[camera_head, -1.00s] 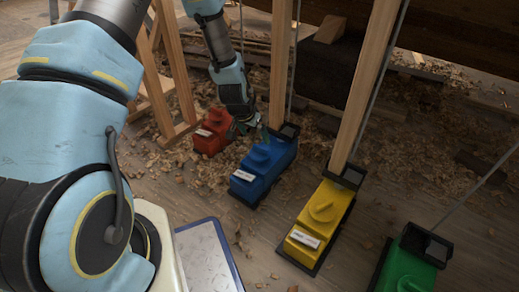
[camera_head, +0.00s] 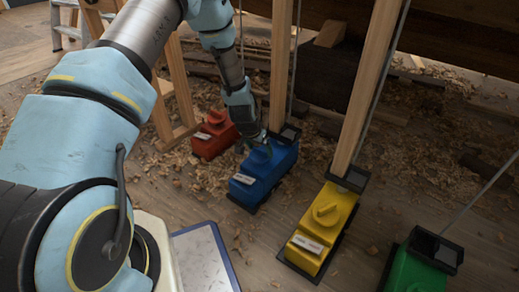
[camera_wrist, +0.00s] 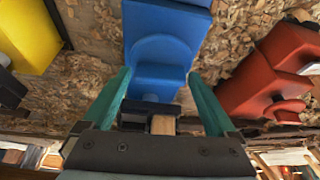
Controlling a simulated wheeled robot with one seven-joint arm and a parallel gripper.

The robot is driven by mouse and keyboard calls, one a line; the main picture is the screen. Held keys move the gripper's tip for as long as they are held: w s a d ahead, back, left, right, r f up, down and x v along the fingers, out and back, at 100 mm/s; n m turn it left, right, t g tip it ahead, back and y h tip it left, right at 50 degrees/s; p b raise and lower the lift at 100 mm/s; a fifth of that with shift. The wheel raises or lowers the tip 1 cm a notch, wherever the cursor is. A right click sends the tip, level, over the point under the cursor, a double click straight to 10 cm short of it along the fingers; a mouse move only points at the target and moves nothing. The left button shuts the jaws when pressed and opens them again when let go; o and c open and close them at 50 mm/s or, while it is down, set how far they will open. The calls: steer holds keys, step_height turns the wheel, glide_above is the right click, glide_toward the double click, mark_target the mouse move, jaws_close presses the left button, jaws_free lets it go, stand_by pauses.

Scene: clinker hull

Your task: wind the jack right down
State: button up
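Several jacks stand in a row on the floor: red (camera_head: 214,135), blue (camera_head: 264,175), yellow (camera_head: 322,228) and green (camera_head: 412,272). Each has a pale label too small to read. The yellow one shows a winding knob (camera_head: 326,212) on top. My gripper (camera_head: 262,150) is over the blue jack and hides its knob in the head view. In the wrist view, the fingers (camera_wrist: 160,76) are spread wide, one each side of the blue jack's round knob (camera_wrist: 160,52). I cannot tell whether either finger touches it.
Wooden props (camera_head: 367,85) stand at the jacks' far ends, with thin rods beside them. The red jack (camera_wrist: 275,75) is close to one finger in the wrist view. Wood shavings cover the floor. A blue-edged tray (camera_head: 205,262) is at the front.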

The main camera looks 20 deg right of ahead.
steer(key=c, duration=1)
steer(key=shift+c, duration=0.2)
steer(key=shift+r+n+p, duration=0.15)
steer(key=shift+n+p, duration=0.15)
steer(key=shift+p, duration=0.15)
steer(key=shift+s+d+r+n+t+y+p, duration=0.15)
steer(key=shift+n+t+y+p, duration=0.2)
steer(key=shift+n+p, duration=0.65)
steer(key=n+y+p, duration=0.1)
steer(key=n+p, duration=0.1)
steer(key=p, duration=0.1)
steer(key=shift+t, duration=0.25)
steer(key=n+y+p, duration=0.1)
steer(key=n+p, duration=0.2)
steer(key=shift+n+t, duration=0.3)
steer(key=shift+n, duration=0.1)
steer(key=shift+d+f+n+y+p, duration=0.1)
steer(key=shift+f+n+y+p, duration=0.15)
steer(key=shift+n+y+p, duration=0.8)
steer(key=shift+n+h, duration=0.45)
steer(key=shift+h, duration=0.05)
